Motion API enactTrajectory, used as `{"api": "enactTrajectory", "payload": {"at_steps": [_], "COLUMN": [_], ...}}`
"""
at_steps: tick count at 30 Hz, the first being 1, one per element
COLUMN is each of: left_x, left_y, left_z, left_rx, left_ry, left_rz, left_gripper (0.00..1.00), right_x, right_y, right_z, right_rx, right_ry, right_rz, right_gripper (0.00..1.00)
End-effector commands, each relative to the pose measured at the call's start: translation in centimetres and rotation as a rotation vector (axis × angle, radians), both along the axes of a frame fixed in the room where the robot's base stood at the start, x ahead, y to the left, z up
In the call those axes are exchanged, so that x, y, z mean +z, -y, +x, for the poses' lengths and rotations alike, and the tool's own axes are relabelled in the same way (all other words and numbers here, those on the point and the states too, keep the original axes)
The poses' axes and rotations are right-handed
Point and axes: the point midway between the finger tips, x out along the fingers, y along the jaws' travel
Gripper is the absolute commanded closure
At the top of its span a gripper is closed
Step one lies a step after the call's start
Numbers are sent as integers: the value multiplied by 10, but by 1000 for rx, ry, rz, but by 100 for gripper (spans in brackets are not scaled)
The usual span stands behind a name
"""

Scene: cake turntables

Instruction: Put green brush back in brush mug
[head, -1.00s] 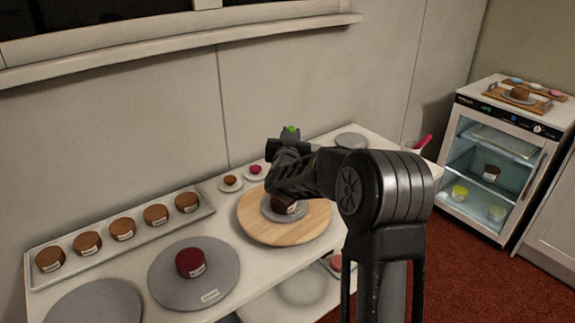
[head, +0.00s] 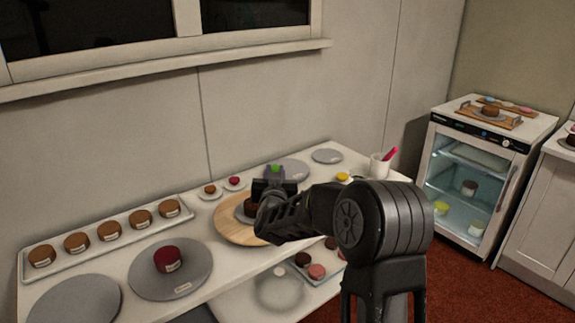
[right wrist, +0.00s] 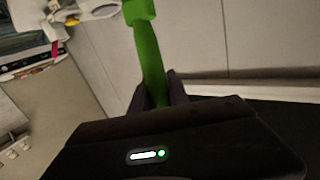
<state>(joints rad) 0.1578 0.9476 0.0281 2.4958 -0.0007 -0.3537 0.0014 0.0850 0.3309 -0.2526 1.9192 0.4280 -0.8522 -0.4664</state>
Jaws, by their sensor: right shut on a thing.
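The green brush (right wrist: 148,55) is held in my right gripper (right wrist: 163,92), whose fingers are shut on its handle. In the head view only a small green part of the brush (head: 275,168) shows above my right gripper (head: 274,182), which is in front of a grey disc at the back of the table. The brush mug (head: 379,167) is white and stands at the table's right end, with a pink handle (head: 391,154) leaning out of it. The mug is to the right of the gripper, clearly apart from it. My left gripper is not in view.
A wooden turntable (head: 228,228) with a cake is partly hidden by my right arm. Grey discs (head: 328,156) and a yellow item (head: 342,177) lie near the mug. A tray of small cakes (head: 50,270) is at left. A glass-front fridge (head: 478,130) stands beyond the table.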

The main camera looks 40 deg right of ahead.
Motion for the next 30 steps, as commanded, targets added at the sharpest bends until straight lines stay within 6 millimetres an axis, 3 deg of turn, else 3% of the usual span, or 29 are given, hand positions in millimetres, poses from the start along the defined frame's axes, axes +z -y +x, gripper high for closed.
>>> {"api": "enactTrajectory", "payload": {"at_steps": [11, 21, 25, 30], "left_x": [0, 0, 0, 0], "left_y": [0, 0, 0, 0], "left_z": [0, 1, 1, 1], "left_rx": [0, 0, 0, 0], "left_ry": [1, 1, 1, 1], "left_rz": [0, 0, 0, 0], "left_gripper": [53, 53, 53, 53], "right_x": [-48, -118, -133, -140], "right_y": [-97, -249, -283, -299], "right_z": [3, -26, -39, -46], "right_rx": [200, 536, 613, 648], "right_ry": [-18, -12, -3, 3], "right_rz": [-21, -7, 5, 10], "right_gripper": [100, 100, 100, 100]}}
